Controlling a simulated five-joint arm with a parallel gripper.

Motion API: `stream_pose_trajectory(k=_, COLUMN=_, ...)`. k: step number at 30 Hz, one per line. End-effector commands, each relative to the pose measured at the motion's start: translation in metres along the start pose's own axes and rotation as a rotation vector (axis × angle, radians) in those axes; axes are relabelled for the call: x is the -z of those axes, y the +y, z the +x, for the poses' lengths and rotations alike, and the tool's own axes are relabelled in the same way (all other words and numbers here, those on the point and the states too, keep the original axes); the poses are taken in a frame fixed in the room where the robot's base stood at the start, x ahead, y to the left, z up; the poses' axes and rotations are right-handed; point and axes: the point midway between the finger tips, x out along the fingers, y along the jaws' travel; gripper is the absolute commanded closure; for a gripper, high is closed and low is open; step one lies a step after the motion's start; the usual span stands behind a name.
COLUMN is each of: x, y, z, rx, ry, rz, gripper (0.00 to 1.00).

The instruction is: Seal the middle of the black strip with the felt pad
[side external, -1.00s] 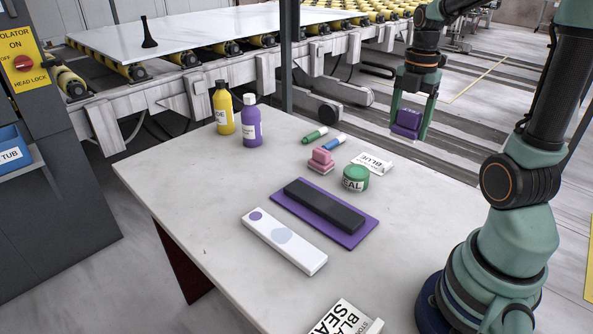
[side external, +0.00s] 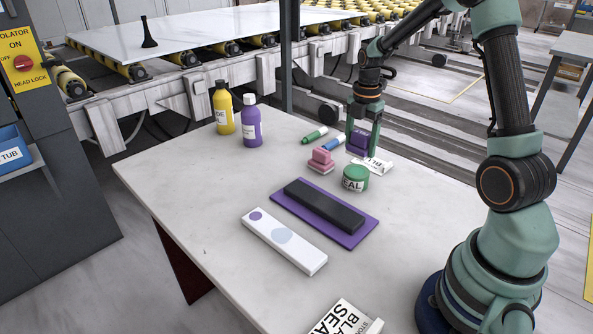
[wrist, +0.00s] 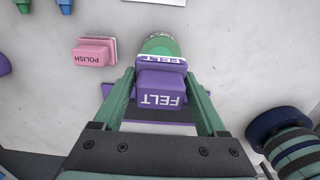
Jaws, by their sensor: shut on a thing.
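My gripper (side external: 362,143) is shut on the purple felt pad (side external: 357,147), above the far right part of the table. In the wrist view, the felt pad (wrist: 160,92) sits between both fingers, with "FELT" on its faces. The black strip (side external: 323,206) lies on a purple mat (side external: 367,231) near the middle of the table, in front of and apart from the gripper. A green tin (side external: 355,179) labelled "SEAL" stands between the gripper and the strip. In the wrist view, the tin (wrist: 158,44) is partly hidden behind the pad.
A pink polish pad (side external: 320,160), a green marker (side external: 314,135) and a blue marker (side external: 334,143) lie left of the gripper. A white card (side external: 376,166) lies beneath it. A white board (side external: 285,241) lies before the mat. Yellow (side external: 223,108) and purple (side external: 252,124) bottles stand at back.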

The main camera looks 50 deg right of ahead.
Motion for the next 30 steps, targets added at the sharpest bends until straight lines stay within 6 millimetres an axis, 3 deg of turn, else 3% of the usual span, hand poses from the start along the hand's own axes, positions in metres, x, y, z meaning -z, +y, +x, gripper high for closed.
stream_pose_trajectory(k=12, x=0.0, y=-0.001, z=0.038, rx=0.001, ry=0.001, rz=0.0, gripper=0.7)
stream_pose_trajectory(k=30, x=0.0, y=-0.001, z=0.045, rx=0.0, ry=0.0, rz=0.0, gripper=0.7)
